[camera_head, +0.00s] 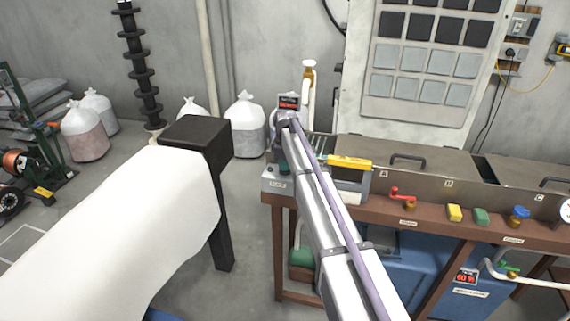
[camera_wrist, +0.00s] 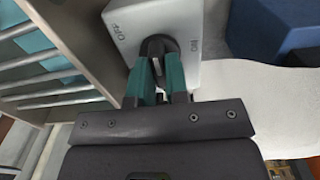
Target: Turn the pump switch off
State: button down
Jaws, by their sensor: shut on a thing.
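The pump switch is a light grey box (camera_wrist: 188,18) with a black rotary knob (camera_wrist: 158,44) in the wrist view. OFF is lettered at its upper left and ON at its right. My gripper (camera_wrist: 160,72) has its two teal fingers shut on the knob, one on each side. The fingers hide much of the knob, and I cannot tell clearly which label it points to. In the head view the switch box (camera_head: 276,184) sits at the left end of the brown bench, with my gripper partly hidden behind my arm.
A yellow bar (camera_head: 349,163) lies just right of my wrist. White sacks (camera_head: 245,125) stand on the floor behind.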

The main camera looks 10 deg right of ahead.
jog(key=shift+s, duration=0.1)
dwell(0.3)
jog(key=c, duration=1.1)
grip_release()
notch_tip(320, 180, up, 11)
jog(key=p, duration=1.1)
jog(key=shift+f, duration=0.1)
